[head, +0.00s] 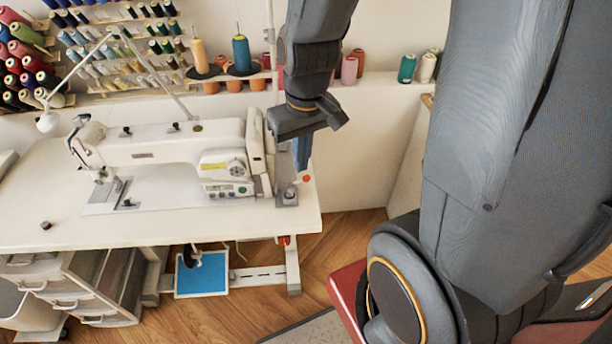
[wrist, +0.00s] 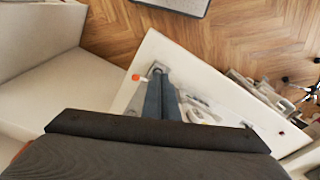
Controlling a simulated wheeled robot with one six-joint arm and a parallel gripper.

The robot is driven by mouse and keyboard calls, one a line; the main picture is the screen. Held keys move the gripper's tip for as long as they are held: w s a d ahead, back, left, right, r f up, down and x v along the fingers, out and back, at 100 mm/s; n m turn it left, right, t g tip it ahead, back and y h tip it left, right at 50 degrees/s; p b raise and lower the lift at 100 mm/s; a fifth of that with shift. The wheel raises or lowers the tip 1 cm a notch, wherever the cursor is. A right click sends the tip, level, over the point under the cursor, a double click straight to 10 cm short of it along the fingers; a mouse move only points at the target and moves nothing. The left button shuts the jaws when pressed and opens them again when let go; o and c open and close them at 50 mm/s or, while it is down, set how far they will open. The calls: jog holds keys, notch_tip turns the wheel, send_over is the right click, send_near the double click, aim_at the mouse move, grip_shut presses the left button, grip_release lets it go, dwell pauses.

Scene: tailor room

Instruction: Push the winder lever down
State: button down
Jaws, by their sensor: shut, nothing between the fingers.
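The white sewing machine (head: 180,152) stands on the white table. The bobbin winder (head: 287,196) is a small grey unit on the table just right of the machine. A small orange-red knob (head: 306,178) shows beside it, apparently the winder lever's end; the knob also shows in the wrist view (wrist: 135,77), left of the fingertips. My gripper (head: 302,168) is shut and empty, with its blue-grey fingers pointing down over the winder. In the wrist view the fingertips (wrist: 158,74) overlap the winder and hide part of it. I cannot tell whether they touch it.
The white table (head: 40,205) ends just right of the winder, with wooden floor beyond. A low white wall (head: 365,125) stands behind. Thread spools (head: 240,52) line the ledge and rack at the back. A small dark object (head: 46,225) lies on the table's left.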

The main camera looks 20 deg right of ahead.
aim_at(308, 178)
jog(key=w+d+f+n+p, duration=0.4)
jog(key=w+d+f+p, duration=0.1)
jog(key=w, duration=0.3)
jog(key=shift+d+f, duration=0.55)
jog(key=shift+f, duration=0.3)
jog(key=shift+w+f, duration=0.1)
jog(key=f+b, duration=0.1)
jog(key=f, duration=0.1)
jog(key=f+b, duration=0.4)
jog(key=shift+w+a+f, duration=0.15)
jog(key=shift+w+f, duration=0.05)
jog(key=shift+w, duration=0.1)
jog(key=shift+f, duration=0.15)
jog(key=shift+f, duration=0.1)
